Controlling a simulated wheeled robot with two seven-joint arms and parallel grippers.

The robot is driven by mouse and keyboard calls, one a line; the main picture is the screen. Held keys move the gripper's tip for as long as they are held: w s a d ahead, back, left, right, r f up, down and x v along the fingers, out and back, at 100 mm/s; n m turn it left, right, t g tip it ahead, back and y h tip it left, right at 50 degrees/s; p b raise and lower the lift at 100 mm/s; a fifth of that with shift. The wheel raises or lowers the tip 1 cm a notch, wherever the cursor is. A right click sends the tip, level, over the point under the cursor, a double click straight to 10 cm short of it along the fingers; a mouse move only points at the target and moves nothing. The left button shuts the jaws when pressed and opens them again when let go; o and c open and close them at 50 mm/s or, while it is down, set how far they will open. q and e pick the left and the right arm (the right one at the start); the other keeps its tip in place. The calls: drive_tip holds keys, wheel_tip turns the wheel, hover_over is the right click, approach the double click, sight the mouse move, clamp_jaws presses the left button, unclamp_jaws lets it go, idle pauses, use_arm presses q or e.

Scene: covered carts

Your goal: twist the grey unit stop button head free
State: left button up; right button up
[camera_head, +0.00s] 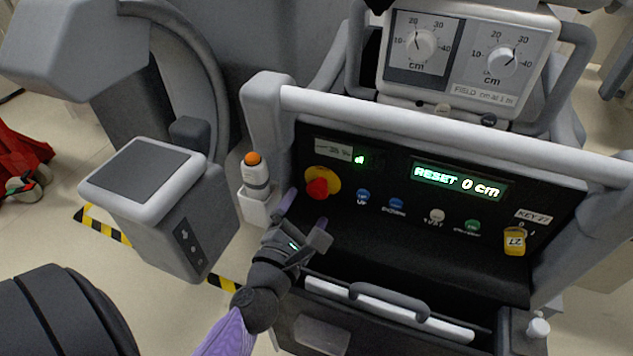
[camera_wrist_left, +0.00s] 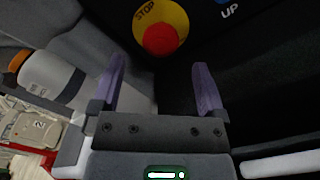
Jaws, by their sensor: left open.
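The stop button head (camera_head: 317,188) is red and sits on a round yellow plate (camera_head: 331,176) at the left of the grey unit's dark panel. In the left wrist view the red head (camera_wrist_left: 160,40) shows ahead of the fingers, on the yellow plate marked STOP (camera_wrist_left: 145,15). My left gripper (camera_head: 305,216) is open just below and in front of the button. Its two purple-grey fingers (camera_wrist_left: 158,85) are spread with nothing between them, apart from the head. My right gripper is not in view.
A white bar (camera_head: 450,130) runs above the panel. Blue buttons (camera_head: 363,196) and a yellow key tag (camera_head: 515,241) sit to the right. A white bottle with an orange cap (camera_head: 255,172) stands in a holder close left of the gripper. A drawer handle (camera_head: 390,300) is below.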

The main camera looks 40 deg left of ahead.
sight(314, 196)
use_arm(q)
drive_tip(key=x, duration=0.5)
drive_tip(key=c, duration=0.5)
clamp_jaws()
